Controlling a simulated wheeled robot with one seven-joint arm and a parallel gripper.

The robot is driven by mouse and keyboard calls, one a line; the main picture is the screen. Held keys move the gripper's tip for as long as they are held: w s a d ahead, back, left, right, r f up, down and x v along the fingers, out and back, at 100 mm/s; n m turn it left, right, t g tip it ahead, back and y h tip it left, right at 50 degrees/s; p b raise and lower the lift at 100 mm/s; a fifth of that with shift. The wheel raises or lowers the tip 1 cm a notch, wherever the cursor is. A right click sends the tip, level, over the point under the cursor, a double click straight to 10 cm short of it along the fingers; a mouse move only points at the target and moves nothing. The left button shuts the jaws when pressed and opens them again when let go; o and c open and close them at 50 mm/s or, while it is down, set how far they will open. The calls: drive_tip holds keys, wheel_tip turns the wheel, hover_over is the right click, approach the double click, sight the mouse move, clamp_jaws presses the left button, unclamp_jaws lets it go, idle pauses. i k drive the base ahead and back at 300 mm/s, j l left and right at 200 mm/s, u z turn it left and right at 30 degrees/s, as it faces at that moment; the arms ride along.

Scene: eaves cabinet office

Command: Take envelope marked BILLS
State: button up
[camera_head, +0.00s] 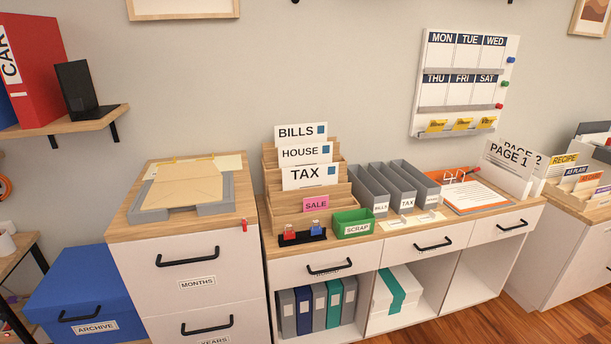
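The envelope marked BILLS (297,133) is white with a blue square at its right. It stands upright in the rear slot of a stepped wooden sorter (292,218) on the middle cabinet. Only its upper part shows; the lower part is hidden. In front of it stand the envelope marked HOUSE (305,154) and, lower and nearer, the one marked TAX (309,176). A pink SALE card (316,203) is at the sorter's front. My gripper is not in view.
Grey upright files (382,190) with BILLS and TAX labels stand right of the sorter. A green SCRAP box (353,223) and a black stamp holder (302,238) are in front. A grey tray of envelopes (155,215) is on the left cabinet. Wall shelf (75,123) at upper left.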

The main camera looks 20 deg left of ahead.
sight(296, 134)
drive_tip(key=i+u, duration=0.2)
drive_tip(key=u, duration=0.5)
drive_tip(key=i+l+u, duration=0.35)
drive_tip(key=i, duration=0.25)
drive_tip(key=i+l+u, duration=0.3)
drive_tip(key=i+l, duration=0.9)
